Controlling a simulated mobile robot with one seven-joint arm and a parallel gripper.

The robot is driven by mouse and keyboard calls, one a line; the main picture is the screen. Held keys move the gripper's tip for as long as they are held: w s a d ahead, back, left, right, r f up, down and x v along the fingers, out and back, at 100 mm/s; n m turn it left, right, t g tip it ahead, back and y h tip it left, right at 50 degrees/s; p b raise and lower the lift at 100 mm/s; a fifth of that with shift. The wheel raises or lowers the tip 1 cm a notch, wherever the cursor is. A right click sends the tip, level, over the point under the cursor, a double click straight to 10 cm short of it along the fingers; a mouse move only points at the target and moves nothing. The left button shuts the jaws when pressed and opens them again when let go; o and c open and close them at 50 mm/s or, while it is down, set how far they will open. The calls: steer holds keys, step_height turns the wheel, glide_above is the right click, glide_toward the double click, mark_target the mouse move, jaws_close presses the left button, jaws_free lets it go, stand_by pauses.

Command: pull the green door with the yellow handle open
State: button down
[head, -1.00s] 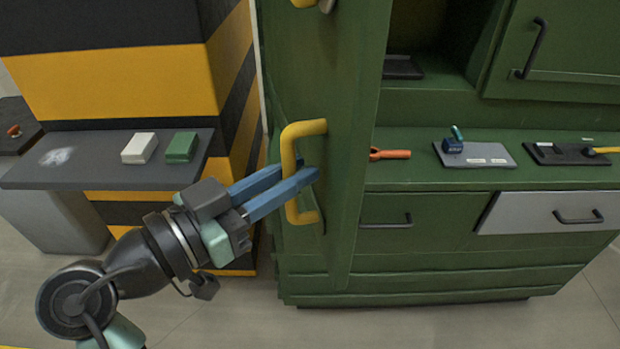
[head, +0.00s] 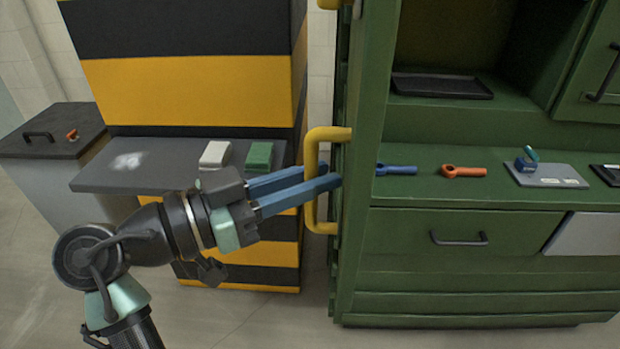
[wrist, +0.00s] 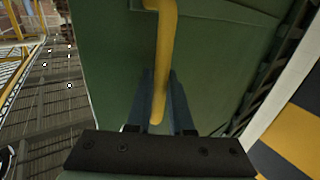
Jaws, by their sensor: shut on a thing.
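The green door (head: 367,120) stands swung out from the green cabinet, seen nearly edge-on in the head view. Its face fills much of the wrist view (wrist: 110,70). The yellow handle (head: 311,155) is a bracket-shaped bar on the door's left side. My gripper (head: 325,181) is shut on the handle's upright bar. In the wrist view the yellow handle (wrist: 164,60) runs down between my two blue fingers. The fingertips are partly hidden by the handle in the head view.
The open cabinet holds a black tray (head: 442,86), a blue tool (head: 396,169) and an orange tool (head: 463,171). A grey shelf (head: 125,180) with a white block (head: 215,154) and a green block (head: 259,156) sits left, before a yellow-and-black striped column (head: 190,85).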

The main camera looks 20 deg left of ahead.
steer(key=shift+r, duration=0.1)
steer(key=c, duration=0.8)
jaws_free()
steer(key=shift+w, duration=0.1)
steer(key=shift+a, duration=0.1)
steer(key=v, duration=1.3)
steer(key=shift+b, duration=0.45)
